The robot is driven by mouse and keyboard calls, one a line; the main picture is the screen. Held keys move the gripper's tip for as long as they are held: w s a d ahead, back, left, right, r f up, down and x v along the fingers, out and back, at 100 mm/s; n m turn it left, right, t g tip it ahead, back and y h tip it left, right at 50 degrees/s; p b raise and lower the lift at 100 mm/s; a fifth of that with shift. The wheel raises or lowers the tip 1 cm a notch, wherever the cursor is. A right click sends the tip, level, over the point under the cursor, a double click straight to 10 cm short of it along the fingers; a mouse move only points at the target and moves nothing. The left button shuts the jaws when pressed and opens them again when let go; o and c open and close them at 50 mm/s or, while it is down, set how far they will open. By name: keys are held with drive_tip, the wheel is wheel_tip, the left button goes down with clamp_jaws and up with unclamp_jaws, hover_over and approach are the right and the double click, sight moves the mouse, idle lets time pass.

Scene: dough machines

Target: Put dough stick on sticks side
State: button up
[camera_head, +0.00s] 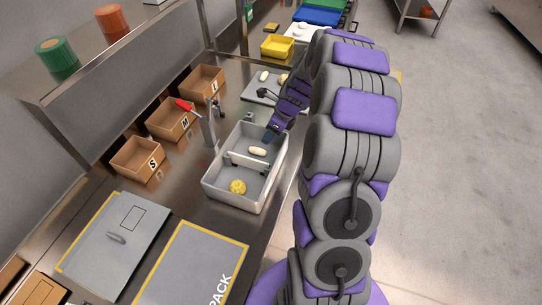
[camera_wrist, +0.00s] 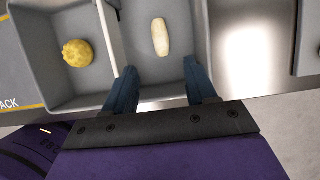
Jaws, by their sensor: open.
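A grey two-compartment tray (camera_head: 218,191) stands on the metal counter. A pale, oblong dough stick (camera_head: 257,151) lies in its far compartment. A round yellow dough piece (camera_head: 238,187) lies in the near compartment, apart from the stick across the divider. In the wrist view the dough stick (camera_wrist: 160,37) lies in the right compartment and the yellow piece (camera_wrist: 77,53) in the left one. My gripper (camera_wrist: 159,68) is open and empty, its two fingers apart at the tray's edge with the stick ahead between them. In the head view my gripper (camera_head: 270,137) is at the tray's far right side.
Cardboard boxes marked S (camera_head: 138,160) and M (camera_head: 170,122), plus another box (camera_head: 205,84), line the left. A grey board (camera_head: 258,93) holds pale dough pieces behind. A yellow bin (camera_head: 277,47) is farther back.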

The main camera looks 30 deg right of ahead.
drive_tip(key=s+a+r+n+g, duration=0.2)
drive_tip(key=s+a+r+n, duration=0.45)
drive_tip(key=a, duration=0.25)
drive_tip(key=s+a+r+n+g, duration=0.1)
drive_tip(key=s+a+r+n, duration=0.4)
drive_tip(key=s+a+n, duration=0.25)
drive_tip(key=s+a+r+n+g+h, duration=0.1)
drive_tip(key=s+a+n, duration=0.1)
drive_tip(key=s+n, duration=0.5)
drive_tip(key=s+a+r+n+g+h, duration=0.1)
drive_tip(key=s+n, duration=0.6)
drive_tip(key=s, duration=0.8)
drive_tip(key=shift+a+r+h, duration=0.35)
drive_tip(key=shift+r+h, duration=0.05)
drive_tip(key=shift+r, duration=0.2)
